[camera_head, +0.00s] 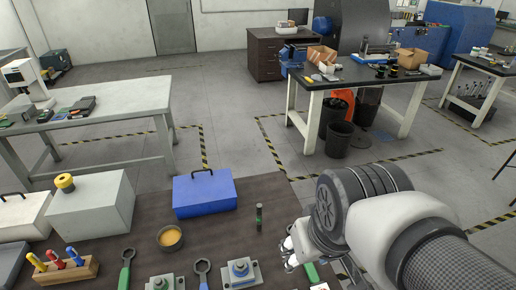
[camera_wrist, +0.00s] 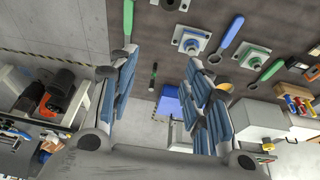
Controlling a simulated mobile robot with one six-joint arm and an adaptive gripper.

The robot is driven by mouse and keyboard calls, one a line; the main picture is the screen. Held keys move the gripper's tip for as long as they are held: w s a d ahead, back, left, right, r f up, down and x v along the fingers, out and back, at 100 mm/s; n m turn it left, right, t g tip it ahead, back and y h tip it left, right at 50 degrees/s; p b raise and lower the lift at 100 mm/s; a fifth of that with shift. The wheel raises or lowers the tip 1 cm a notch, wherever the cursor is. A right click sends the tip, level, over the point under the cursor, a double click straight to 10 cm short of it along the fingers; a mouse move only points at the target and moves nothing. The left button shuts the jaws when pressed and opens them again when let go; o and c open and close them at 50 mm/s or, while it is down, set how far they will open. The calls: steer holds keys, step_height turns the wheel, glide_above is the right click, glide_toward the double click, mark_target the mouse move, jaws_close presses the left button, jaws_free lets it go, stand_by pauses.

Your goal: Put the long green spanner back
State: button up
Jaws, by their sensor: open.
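My gripper (camera_head: 291,250) is at the right edge of the dark table, open and empty. In the wrist view its two fingers are wide apart, with the gap (camera_wrist: 161,62) between them empty. One green spanner (camera_head: 312,272) lies beside and partly behind my gripper; in the wrist view its green handle (camera_wrist: 128,18) runs past the left fingertip and out of frame. A second green spanner (camera_head: 126,270), dark ring end up, lies further left; it also shows in the wrist view (camera_wrist: 268,72). I cannot tell which is longer. A blue spanner (camera_head: 202,268) lies between them.
Grey plates with blue (camera_head: 240,271) and green (camera_head: 165,283) fittings sit near the spanners. A small dark green upright piece (camera_head: 258,217), a blue toolbox (camera_head: 205,193), a yellow-filled bowl (camera_head: 170,238) and a wooden tool block (camera_head: 62,270) stand around. Bare tabletop lies between.

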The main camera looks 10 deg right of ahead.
steer(key=shift+t, duration=0.4)
steer(key=s, duration=0.1)
steer(key=s+a+r, duration=0.1)
steer(key=s, duration=0.1)
steer(key=shift+s+a+r, duration=0.15)
steer(key=shift+s+r, duration=0.1)
steer(key=shift+s, duration=0.05)
steer(key=shift+c, duration=0.4)
stand_by(1.4)
